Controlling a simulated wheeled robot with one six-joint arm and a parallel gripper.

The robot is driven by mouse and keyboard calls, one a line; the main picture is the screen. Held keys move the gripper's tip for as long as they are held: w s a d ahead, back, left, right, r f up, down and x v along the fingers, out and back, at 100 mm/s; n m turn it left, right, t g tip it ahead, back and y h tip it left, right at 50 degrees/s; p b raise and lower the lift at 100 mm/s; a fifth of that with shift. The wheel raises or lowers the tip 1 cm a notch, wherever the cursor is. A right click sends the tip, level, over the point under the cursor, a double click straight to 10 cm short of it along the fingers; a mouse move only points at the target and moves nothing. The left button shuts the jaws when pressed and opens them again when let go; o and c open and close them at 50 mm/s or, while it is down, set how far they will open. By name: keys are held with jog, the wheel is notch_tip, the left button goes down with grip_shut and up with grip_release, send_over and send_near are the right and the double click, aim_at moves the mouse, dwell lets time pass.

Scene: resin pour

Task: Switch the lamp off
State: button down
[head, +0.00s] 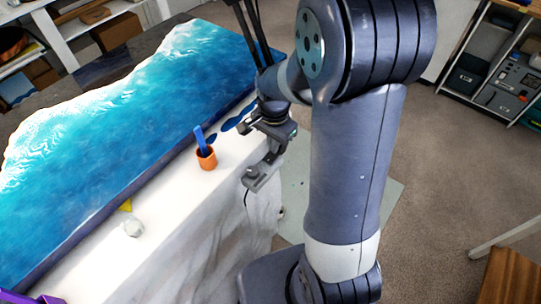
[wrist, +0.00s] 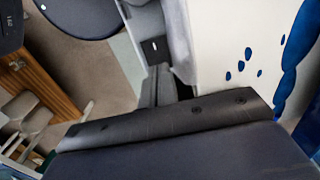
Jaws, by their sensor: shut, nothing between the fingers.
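No lamp can be made out for certain in either view. Thin black poles (head: 252,32) rise at the top of the head view, behind my arm; their upper ends are cut off, so I cannot tell whether they belong to the lamp. My gripper (head: 262,178) is at the right edge of the white-covered table (head: 165,215), to the right of the orange cup. In the wrist view my gripper (wrist: 160,85) has its fingers together with nothing between them. No switch is clearly seen.
A blue and white resin slab (head: 130,110) covers much of the table. Blue spills (wrist: 248,53) mark the white surface. Shelves (head: 498,60) stand at the right beyond open carpet.

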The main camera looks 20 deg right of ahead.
jog(key=shift+f+b, duration=0.6)
jog(key=shift+f, duration=0.25)
jog(key=shift+r, duration=0.1)
jog(key=shift+r+p, duration=2.9)
jog(key=shift+r, duration=0.6)
jog(key=shift+f, duration=0.1)
notch_tip(320, 180, down, 7)
jog(key=b, duration=0.6)
